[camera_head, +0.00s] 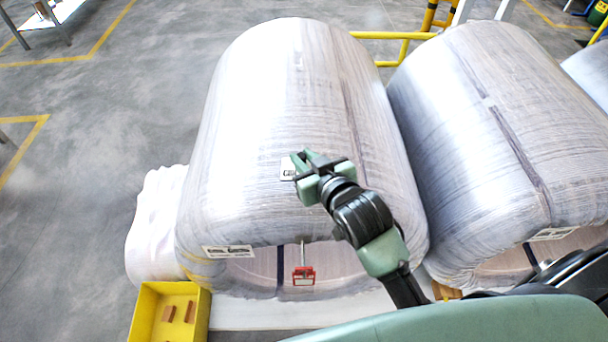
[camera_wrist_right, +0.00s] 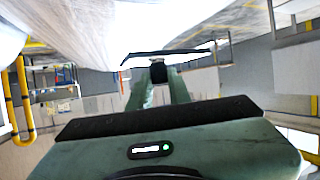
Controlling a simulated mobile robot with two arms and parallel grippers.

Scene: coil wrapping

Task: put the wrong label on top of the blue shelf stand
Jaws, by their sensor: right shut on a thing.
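My right gripper (camera_head: 304,168) is in front of the upper middle of the left wrapped coil (camera_head: 270,90). It is shut on a small white label (camera_head: 287,170) with dark print, partly hidden by the fingers. In the right wrist view, the label (camera_wrist_right: 178,51) shows nearly edge-on as a thin dark strip between the fingertips (camera_wrist_right: 158,72). A rack with bluish parts (camera_wrist_right: 57,85) stands at the left of that view; I cannot tell whether it is the blue shelf stand. My left gripper is not in view.
Another wrapped coil (camera_head: 490,110) stands at the right. A white label (camera_head: 228,251) is on the left coil's lower edge, and a red-framed tag (camera_head: 303,276) hangs below. A yellow box (camera_head: 137,318) holds brown pieces. Yellow rails (camera_head: 390,36) stand behind. Floor at left is largely clear.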

